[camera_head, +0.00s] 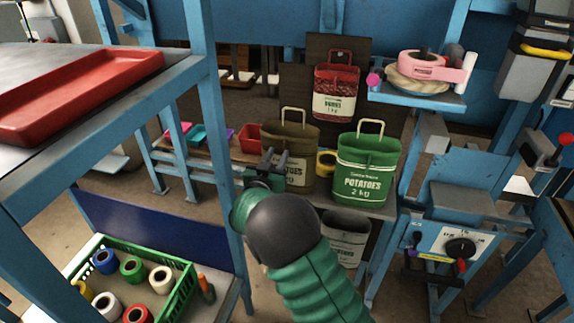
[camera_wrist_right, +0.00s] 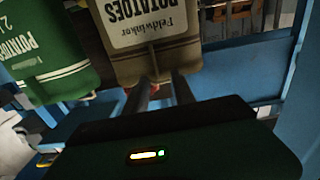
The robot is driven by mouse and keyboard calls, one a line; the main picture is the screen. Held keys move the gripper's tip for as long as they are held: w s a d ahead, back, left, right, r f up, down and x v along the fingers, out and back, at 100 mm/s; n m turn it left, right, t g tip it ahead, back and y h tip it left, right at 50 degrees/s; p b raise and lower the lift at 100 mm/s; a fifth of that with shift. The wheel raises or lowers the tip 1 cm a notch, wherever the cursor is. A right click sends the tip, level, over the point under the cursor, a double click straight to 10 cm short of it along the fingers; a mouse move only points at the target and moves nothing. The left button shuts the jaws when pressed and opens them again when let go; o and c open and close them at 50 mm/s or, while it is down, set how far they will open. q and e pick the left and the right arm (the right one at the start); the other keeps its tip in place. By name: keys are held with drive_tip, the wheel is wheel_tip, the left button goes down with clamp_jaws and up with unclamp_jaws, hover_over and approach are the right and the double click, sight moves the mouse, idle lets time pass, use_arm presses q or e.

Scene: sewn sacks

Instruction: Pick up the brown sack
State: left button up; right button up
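The brown sack (camera_head: 302,137) stands upright on the low shelf, with a pale loop handle on top and a white printed label. My right gripper (camera_head: 273,158) is in front of its left part and hides some of the label. In the right wrist view the sack (camera_wrist_right: 150,55) appears upside down. The two dark fingers of the right gripper (camera_wrist_right: 160,88) are apart there, with their tips at the sack's edge. I cannot tell whether they touch it. My left gripper is in neither view.
A green potato sack (camera_head: 367,168) stands close on the right, with a yellow roll (camera_head: 326,162) between. A red sack (camera_head: 336,90) hangs behind. A blue post (camera_head: 212,110) rises left of my right arm. A grey-white sack (camera_head: 344,236) is below the shelf.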

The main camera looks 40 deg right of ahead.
sight(283, 148)
drive_tip(key=d, duration=0.1)
drive_tip(key=w+d, duration=0.1)
drive_tip(key=shift+w+d+f, duration=0.3)
drive_tip(key=shift+d, duration=0.45)
drive_tip(key=shift+a+r, duration=0.15)
drive_tip(key=shift+a, duration=0.45)
clamp_jaws()
drive_tip(key=shift+d, duration=0.3)
drive_tip(key=shift+a, duration=0.15)
